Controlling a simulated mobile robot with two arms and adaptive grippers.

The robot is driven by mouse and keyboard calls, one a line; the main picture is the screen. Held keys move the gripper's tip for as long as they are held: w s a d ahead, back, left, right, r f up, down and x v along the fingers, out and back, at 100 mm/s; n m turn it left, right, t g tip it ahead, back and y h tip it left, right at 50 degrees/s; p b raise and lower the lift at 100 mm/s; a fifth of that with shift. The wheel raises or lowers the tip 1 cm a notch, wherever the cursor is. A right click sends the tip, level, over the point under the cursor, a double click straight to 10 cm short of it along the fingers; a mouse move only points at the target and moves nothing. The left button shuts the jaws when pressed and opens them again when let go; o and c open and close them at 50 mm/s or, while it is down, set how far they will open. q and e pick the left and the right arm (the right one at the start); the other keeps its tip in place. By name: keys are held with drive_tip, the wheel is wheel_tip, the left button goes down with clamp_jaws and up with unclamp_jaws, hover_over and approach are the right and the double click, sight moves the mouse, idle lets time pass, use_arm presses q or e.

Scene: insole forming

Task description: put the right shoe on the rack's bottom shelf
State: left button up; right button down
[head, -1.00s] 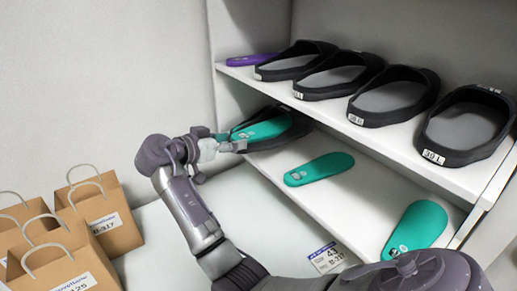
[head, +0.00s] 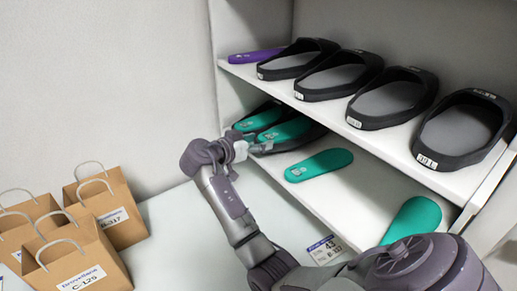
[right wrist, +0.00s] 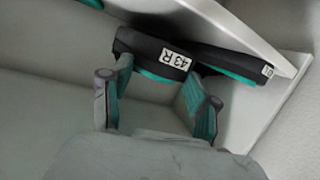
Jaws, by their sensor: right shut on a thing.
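The right shoe (head: 288,135), black with a teal insole, is at the left end of the rack's bottom shelf (head: 352,200). In the right wrist view the right shoe (right wrist: 155,52) shows its "43 R" heel label. My right gripper (head: 260,149) is shut on its heel, with the fingers on either side in the wrist view (right wrist: 158,98). I cannot tell whether its sole touches the shelf. Another black shoe with a teal insole (head: 259,118) is beside it, further left; it also shows in the wrist view (right wrist: 232,62). My left gripper is not in view.
Two loose teal insoles, one (head: 319,165) mid-shelf and one (head: 414,220) at the right, lie on the bottom shelf. The upper shelf (head: 330,112) above holds several black shoes and a purple insole (head: 255,56). Paper bags (head: 110,208) stand at the left.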

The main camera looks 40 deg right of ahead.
drive_tip(key=f, duration=0.1)
drive_tip(key=f+p, duration=0.1)
drive_tip(key=shift+d+f, duration=0.2)
drive_tip(key=shift+f, duration=0.15)
drive_tip(key=shift+s+f, duration=0.1)
drive_tip(key=shift+f, duration=0.05)
drive_tip(key=shift+c, duration=1.2)
unclamp_jaws()
drive_tip(key=shift+f, duration=0.1)
drive_tip(key=w+b+v, duration=0.1)
drive_tip(key=b+v, duration=0.1)
drive_tip(key=v, duration=1)
drive_tip(key=shift+s+b, duration=0.35)
drive_tip(key=shift+s, duration=0.15)
drive_tip(key=shift+r, duration=0.2)
